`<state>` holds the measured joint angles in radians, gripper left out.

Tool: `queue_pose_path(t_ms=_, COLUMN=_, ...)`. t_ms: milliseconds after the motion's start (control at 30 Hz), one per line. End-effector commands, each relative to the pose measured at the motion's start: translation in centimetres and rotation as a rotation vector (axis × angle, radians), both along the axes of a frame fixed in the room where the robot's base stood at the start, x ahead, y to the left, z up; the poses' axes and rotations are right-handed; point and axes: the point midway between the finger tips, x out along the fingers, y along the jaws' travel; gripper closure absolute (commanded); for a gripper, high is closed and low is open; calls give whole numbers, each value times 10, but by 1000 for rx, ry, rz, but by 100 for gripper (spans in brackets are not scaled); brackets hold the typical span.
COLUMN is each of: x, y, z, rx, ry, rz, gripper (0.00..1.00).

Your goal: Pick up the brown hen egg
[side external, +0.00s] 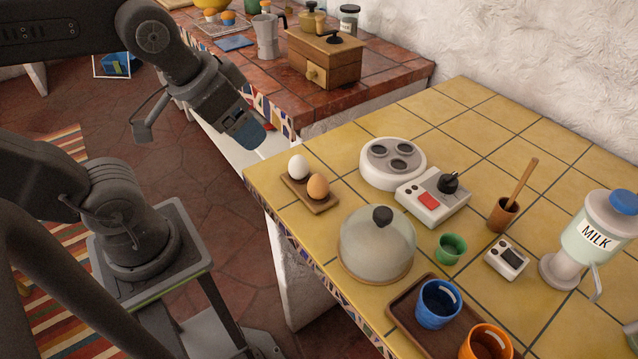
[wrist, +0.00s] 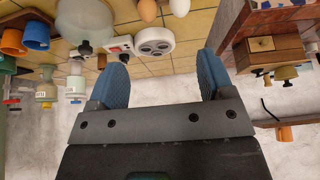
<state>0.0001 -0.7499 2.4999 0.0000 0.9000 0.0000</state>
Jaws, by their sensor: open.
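The brown hen egg (side external: 318,187) rests on a small wooden tray (side external: 295,190) near the left corner of the yellow tiled counter. A white egg (side external: 298,167) sits beside it on the same tray. In the wrist view, the brown egg (wrist: 147,10) and the white egg (wrist: 180,7) show at the top edge, cut off by the frame. My gripper (side external: 258,143) is up and to the left of the eggs in the side view, apart from them. In the wrist view my gripper (wrist: 158,75) has its two blue fingers spread wide with nothing between them.
A white egg cooker (side external: 393,163) and a white device with a red button (side external: 432,198) stand right of the eggs. A glass dome (side external: 377,245) is in front. A wooden grinder (side external: 324,58) stands on the red tiled counter behind. The counter's back right is clear.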

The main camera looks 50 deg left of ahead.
Motion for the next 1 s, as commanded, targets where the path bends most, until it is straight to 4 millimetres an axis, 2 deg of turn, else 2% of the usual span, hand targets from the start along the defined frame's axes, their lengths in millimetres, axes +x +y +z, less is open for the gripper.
queue_pose_path(t_ms=200, x=1, y=0, z=0, rx=3, ry=4, rz=-6, gripper=26)
queue_pose_path(t_ms=333, x=12, y=-2, z=2, rx=31, ry=55, rz=-71, gripper=26)
queue_pose_path(t_ms=500, x=48, y=-10, z=-1, rx=105, ry=196, rz=-283, gripper=26)
queue_pose_path(t_ms=700, x=94, y=-21, z=-18, rx=169, ry=361, rz=-563, gripper=26)
queue_pose_path(t_ms=833, x=113, y=-27, z=-30, rx=185, ry=430, rz=-691, gripper=26)
queue_pose_path(t_ms=1000, x=123, y=-31, z=-40, rx=193, ry=466, rz=-767, gripper=26)
